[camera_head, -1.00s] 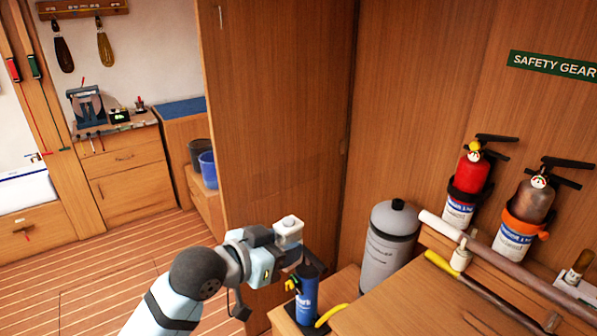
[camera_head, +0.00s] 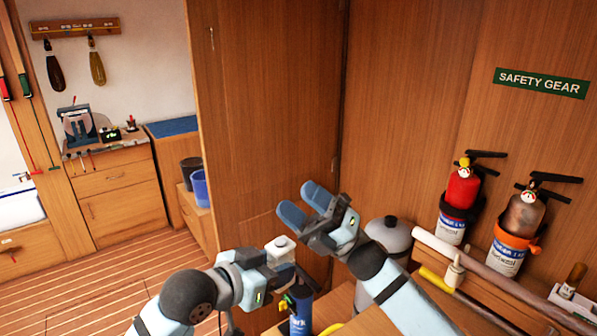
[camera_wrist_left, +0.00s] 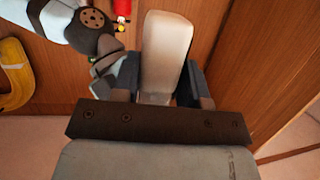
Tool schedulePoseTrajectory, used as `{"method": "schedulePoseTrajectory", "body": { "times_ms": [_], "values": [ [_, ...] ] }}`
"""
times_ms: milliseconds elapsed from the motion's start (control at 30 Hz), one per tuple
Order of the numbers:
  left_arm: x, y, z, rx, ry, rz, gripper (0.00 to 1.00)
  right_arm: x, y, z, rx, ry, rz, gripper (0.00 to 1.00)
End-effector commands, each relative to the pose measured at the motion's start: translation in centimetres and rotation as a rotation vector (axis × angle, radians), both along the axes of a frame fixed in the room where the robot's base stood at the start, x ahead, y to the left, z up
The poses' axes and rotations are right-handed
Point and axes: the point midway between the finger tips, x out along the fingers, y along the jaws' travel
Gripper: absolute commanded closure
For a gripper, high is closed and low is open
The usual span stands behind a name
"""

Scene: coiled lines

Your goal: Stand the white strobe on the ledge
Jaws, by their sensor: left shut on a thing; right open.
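The white strobe (camera_head: 281,249), a pale block with a small knob on top, is upright in my left gripper (camera_head: 284,262). In the left wrist view the pale strobe (camera_wrist_left: 167,48) rises between the two dark fingers of my left gripper (camera_wrist_left: 160,85), which is shut on it. My right gripper (camera_head: 304,203) is open and empty, above and to the right of the strobe, its blue fingertips pointing up-left. The wooden ledge (camera_head: 478,257) runs below the extinguishers on the right. Its near left part is hidden behind my right arm.
A red extinguisher (camera_head: 461,190) and a brownish one (camera_head: 522,218) stand at the ledge. A grey cylinder (camera_head: 388,234) and a blue canister (camera_head: 301,315) are partly hidden by my arms.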

Motion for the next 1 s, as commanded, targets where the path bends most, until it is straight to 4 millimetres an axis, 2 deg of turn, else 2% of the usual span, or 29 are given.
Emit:
{"method": "schedulePoseTrajectory", "body": {
  "times_ms": [33,200,333,500,667,800,1000],
  "values": [
    [0.0,0.0,0.0,-0.001,-0.001,0.0,1.0,-0.6,1.3,1.4,-0.041,-0.113,0.02,0.34],
    [0.0,0.0,0.0,-0.001,-0.001,0.0,1.0,-3.3,5.1,3.5,-0.186,-0.501,0.101,0.34],
    [0.0,0.0,0.0,-0.001,-0.001,0.0,1.0,-4.9,7.0,4.0,-0.295,-0.794,0.174,0.34],
    [0.0,0.0,0.0,-0.001,-0.001,0.0,1.0,-5.8,8.1,3.6,-0.444,-1.163,0.295,0.34],
    [0.0,0.0,0.0,-0.001,-0.001,0.0,1.0,-5.0,7.4,3.1,-0.594,-1.481,0.439,0.34],
    [0.0,0.0,0.0,-0.001,-0.001,0.0,1.0,-3.3,5.6,3.2,-0.736,-1.723,0.585,0.34],
    [0.0,0.0,0.0,-0.001,-0.001,0.0,1.0,-0.5,2.4,4.4,-0.907,-1.939,0.778,0.34]
  ]
}}
